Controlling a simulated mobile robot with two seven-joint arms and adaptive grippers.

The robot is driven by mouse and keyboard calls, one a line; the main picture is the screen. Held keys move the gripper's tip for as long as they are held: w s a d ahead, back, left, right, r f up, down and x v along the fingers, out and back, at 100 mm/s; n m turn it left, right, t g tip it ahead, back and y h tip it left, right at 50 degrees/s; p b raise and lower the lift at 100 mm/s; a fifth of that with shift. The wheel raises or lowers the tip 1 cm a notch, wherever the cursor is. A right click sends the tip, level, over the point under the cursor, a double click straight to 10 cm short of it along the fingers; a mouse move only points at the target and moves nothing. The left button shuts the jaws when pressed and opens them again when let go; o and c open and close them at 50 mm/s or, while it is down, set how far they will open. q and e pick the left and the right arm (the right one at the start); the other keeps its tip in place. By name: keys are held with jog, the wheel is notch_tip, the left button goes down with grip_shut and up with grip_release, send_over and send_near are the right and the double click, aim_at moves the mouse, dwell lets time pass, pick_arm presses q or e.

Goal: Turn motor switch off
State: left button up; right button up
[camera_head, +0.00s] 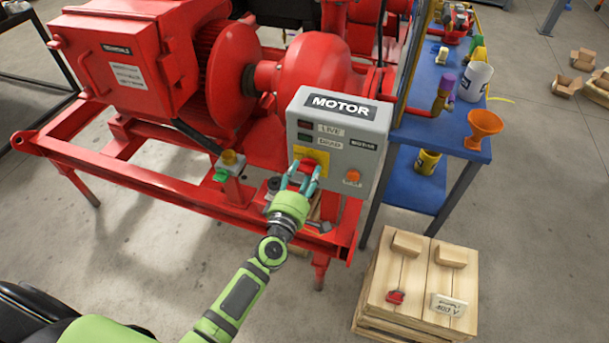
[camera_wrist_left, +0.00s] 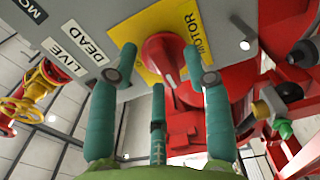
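The grey motor control box (camera_head: 337,150) is labelled MOTOR and stands in front of the red pump. Its red rotary switch (camera_wrist_left: 163,55) sits on a yellow plate (camera_head: 311,156), beside LIVE and DEAD labels. My left gripper (camera_head: 304,170) is at the yellow plate in the head view and mostly hides the switch there. In the left wrist view its teal fingers (camera_wrist_left: 158,62) are spread around the switch. A gap shows between the left finger and the knob; the right finger overlaps its edge, and contact there is unclear. My right gripper is not in view.
An orange button (camera_head: 352,178) is at the box's lower right. The red skid frame (camera_head: 150,185) runs left below the box. A blue bench (camera_head: 440,120) with tools stands right. A wooden crate (camera_head: 385,328) with a padlock and tag is on the floor.

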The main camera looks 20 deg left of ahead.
pick_arm(q)
jog(key=shift+s, duration=0.1)
jog(key=s, duration=1.2)
jog(key=shift+a, duration=0.2)
jog(key=shift+w, duration=0.1)
jog(key=s+f+m+g+h, duration=0.1)
jog(key=s+f+m+g, duration=0.25)
jog(key=f, duration=0.65)
jog(key=s+f+m+g, duration=0.2)
jog(key=s+f+m, duration=0.3)
jog(key=f, duration=0.5)
jog(key=s+f+m+g+h, duration=0.1)
jog(key=s+f+m+g, duration=0.25)
jog(key=f, duration=0.65)
jog(key=s+a+f+m+g+y, duration=0.1)
jog(key=s+f, duration=0.3)
jog(key=s, duration=0.4)
jog(key=s+a+f+m+g, duration=0.3)
jog(key=s+f+m+g, duration=0.1)
jog(key=s, duration=0.3)
jog(key=s+a+f+m+g+y, duration=0.1)
jog(key=s+a+f+m+g, duration=0.1)
jog(key=s+f, duration=0.4)
jog(key=s+m+g, duration=0.1)
jog(key=s, duration=0.1)
jog(key=shift+s+y+b, duration=0.3)
jog(key=shift+s+b, duration=0.05)
jog(key=shift+b, duration=0.05)
jog(key=shift+d, duration=0.1)
